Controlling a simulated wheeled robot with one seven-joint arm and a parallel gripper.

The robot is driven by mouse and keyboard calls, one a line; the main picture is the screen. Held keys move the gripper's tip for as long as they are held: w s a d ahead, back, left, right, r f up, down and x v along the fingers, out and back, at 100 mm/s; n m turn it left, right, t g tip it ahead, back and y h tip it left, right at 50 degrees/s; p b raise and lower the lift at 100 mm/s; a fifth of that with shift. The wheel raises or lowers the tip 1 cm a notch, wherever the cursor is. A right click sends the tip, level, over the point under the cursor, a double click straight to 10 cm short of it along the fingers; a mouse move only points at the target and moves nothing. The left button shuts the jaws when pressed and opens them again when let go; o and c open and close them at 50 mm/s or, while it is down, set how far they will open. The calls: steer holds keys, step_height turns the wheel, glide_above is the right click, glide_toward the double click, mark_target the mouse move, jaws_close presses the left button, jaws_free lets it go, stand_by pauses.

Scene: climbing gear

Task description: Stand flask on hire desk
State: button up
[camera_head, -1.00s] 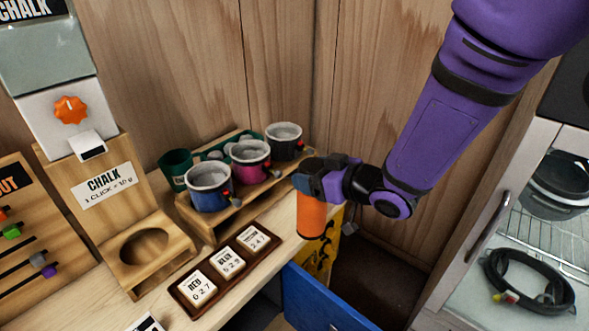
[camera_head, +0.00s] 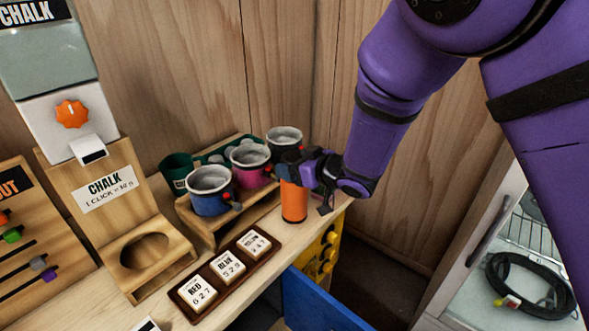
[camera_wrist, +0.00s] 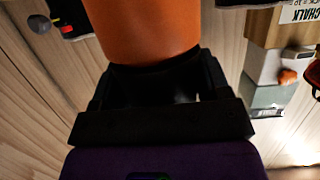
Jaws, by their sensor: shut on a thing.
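The orange flask (camera_head: 294,203) is upright at the right end of the wooden hire desk (camera_head: 262,291), right of the chalk bag rack. My gripper (camera_head: 296,171) is shut around its dark upper part. I cannot tell whether the flask's base touches the desk or hangs just above it. In the wrist view the flask (camera_wrist: 145,30) fills the top middle, between the black fingers (camera_wrist: 155,85).
A tray of number tiles (camera_head: 228,268) lies in front. A blue drawer or door (camera_head: 322,303) stands open below. A cabinet (camera_head: 465,250) is at right.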

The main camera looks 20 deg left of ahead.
steer(key=shift+f, duration=0.8)
steer(key=o, duration=1.4)
steer(key=shift+f, duration=0.1)
steer(key=shift+o, duration=0.2)
steer(key=v, duration=1.2)
steer(key=shift+r, duration=0.25)
